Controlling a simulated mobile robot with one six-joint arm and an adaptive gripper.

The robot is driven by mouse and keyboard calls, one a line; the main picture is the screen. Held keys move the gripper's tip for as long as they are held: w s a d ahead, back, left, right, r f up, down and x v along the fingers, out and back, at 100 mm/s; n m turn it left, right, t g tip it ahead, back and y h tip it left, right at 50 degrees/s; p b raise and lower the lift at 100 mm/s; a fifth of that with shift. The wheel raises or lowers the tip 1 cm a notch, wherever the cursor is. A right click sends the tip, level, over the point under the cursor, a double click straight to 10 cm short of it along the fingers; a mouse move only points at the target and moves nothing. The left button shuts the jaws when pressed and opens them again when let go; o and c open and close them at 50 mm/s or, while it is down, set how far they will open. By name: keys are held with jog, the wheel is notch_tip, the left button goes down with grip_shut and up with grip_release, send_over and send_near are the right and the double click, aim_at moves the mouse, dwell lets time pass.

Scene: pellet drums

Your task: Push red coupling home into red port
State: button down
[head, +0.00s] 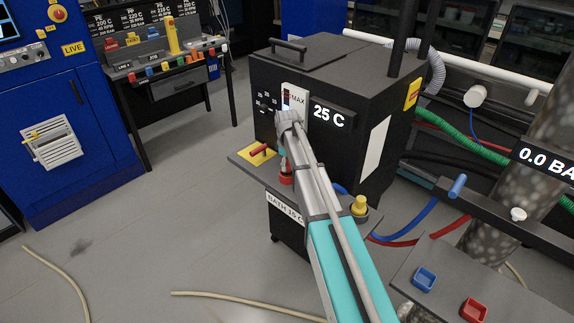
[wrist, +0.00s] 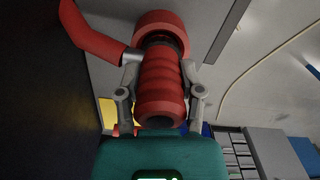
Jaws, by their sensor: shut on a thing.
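The ribbed red coupling (wrist: 160,80) sits between the two grey fingers of my gripper (wrist: 160,95), which is shut on it. In the head view a red piece (head: 286,178) shows beneath my gripper, beside the dark bath unit; my arm partly covers it. A wider red ring (wrist: 160,22) lies at the far end of the coupling, with a dark band between them. I cannot tell whether this ring is the red port or part of the coupling.
The dark bath unit (head: 345,75) reading 25 C stands behind my gripper. A red handle on a yellow plate (head: 255,155) is close left; a yellow knob (head: 360,205) is at right. Blue (head: 425,279) and red (head: 474,309) square cups sit lower right. Floor at left is mostly clear.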

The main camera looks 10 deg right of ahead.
jog(key=shift+f, duration=0.2)
jog(key=shift+c, duration=1.2)
grip_release()
jog(key=shift+r, duration=0.1)
jog(key=shift+r, duration=0.2)
notch_tip(320, 180, up, 12)
jog(key=p, duration=1.2)
jog(key=shift+s, duration=0.1)
jog(key=s+m, duration=1)
jog(key=s, duration=1.9)
